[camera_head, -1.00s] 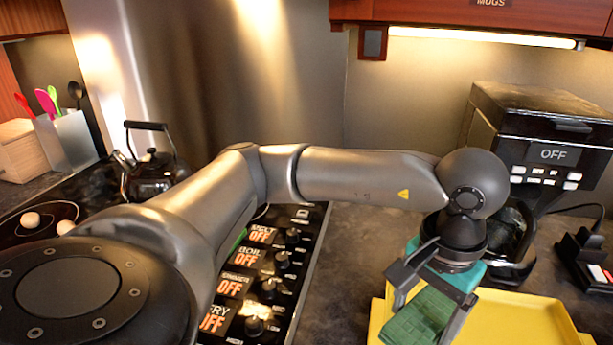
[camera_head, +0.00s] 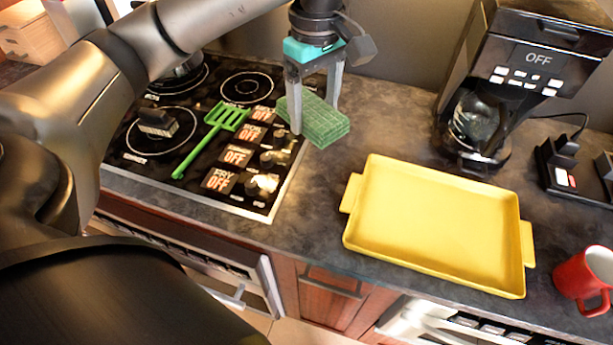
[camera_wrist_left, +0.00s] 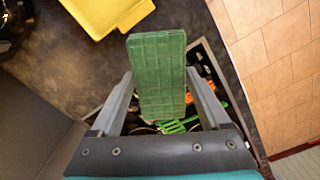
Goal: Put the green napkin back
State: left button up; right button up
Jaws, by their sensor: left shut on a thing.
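The green napkin (camera_head: 318,121) is a folded, block-like stack with a woven grid pattern. My left gripper (camera_head: 316,112) is shut on it and holds it above the counter by the right edge of the stove. In the left wrist view the napkin (camera_wrist_left: 160,75) sits between the two fingers and sticks out past them. The yellow tray (camera_head: 440,222) lies empty on the counter, to the right of the napkin. My right gripper is not in view.
A black stove (camera_head: 190,150) with a green slotted spatula (camera_head: 208,140) on it is at left. A coffee maker (camera_head: 530,65) stands behind the tray. A red mug (camera_head: 585,280) and a power strip (camera_head: 578,172) are at right.

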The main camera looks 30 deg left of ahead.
pick_arm(q)
jog(key=shift+w+a+r+n, duration=0.1)
jog(key=shift+a+r+n, duration=0.25)
jog(key=shift+n, duration=0.15)
jog(key=shift+f+n, duration=0.1)
jog(key=shift+n, duration=0.2)
notch_tip(320, 180, down, 19)
jog(key=shift+f, duration=0.35)
jog(key=shift+f+b, duration=0.3)
jog(key=shift+b, duration=0.1)
jog(key=o, duration=1.2)
jog(key=shift+r, duration=0.1)
jog(key=shift+c, duration=0.2)
jog(key=shift+r, duration=0.1)
